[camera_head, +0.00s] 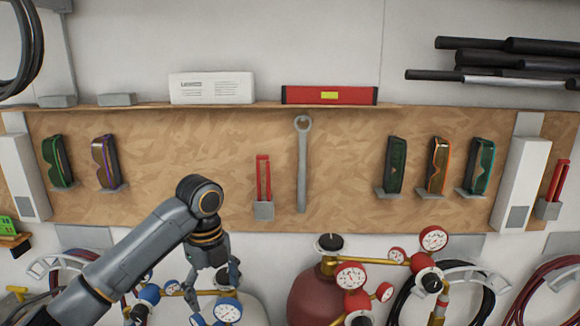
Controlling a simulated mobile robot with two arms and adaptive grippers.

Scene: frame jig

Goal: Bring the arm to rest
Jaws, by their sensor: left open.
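My left arm (130,258) comes in from the lower left, bends at a rounded dark wrist joint, and points down at its end. My left gripper (213,280) hangs below that joint, in front of the blue gauges. Its dark fingers are apart and I see nothing held between them. The fingertips partly blend with the gauges behind, so their exact distance from these is unclear. My right gripper is not in view.
A wooden wall board (350,150) holds a wrench (303,165) and several goggles (438,165). A red level (329,95) and a white box (212,88) sit on its top ledge. Below stand a red cylinder (314,296), gauges (433,239) and coiled hoses (545,290).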

